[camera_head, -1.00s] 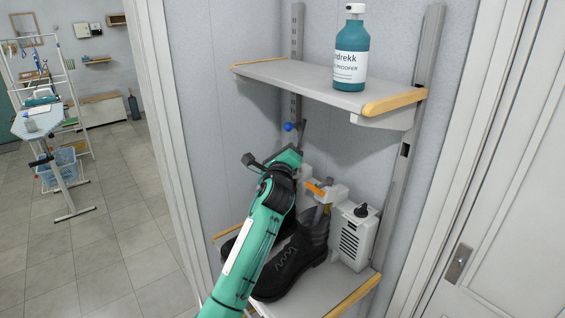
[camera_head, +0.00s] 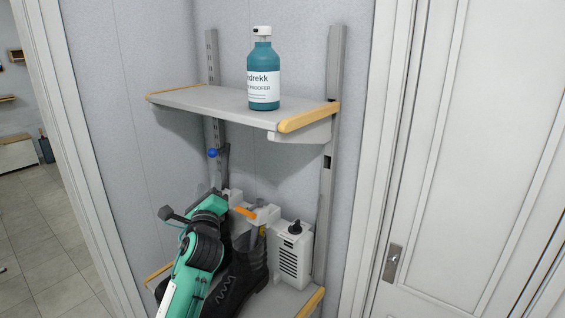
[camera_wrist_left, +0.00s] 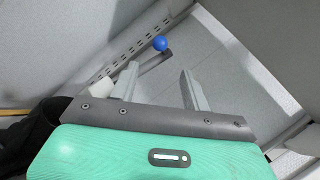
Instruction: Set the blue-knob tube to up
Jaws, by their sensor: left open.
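The blue knob (camera_head: 213,153) is a small ball near the back rail, under the upper shelf, on a dark bar-like tube (camera_head: 224,158). In the left wrist view the blue knob (camera_wrist_left: 160,43) shows beyond the fingertips, with the dark tube (camera_wrist_left: 155,61) running beside it. My left gripper (camera_head: 220,190) is below the knob in the head view, its fingers partly hidden by its own green body. In the wrist view my left gripper (camera_wrist_left: 160,80) has its two fingers apart with nothing between them. The knob is not touched. My right gripper is not in view.
Black boots (camera_head: 246,275) stand on the lower shelf (camera_head: 285,303) beside a white dryer unit (camera_head: 291,250) with a black dial and an orange part (camera_head: 245,213). The upper shelf (camera_head: 200,99) overhangs this space and carries a teal bottle (camera_head: 264,75). A white door (camera_head: 470,150) is at right.

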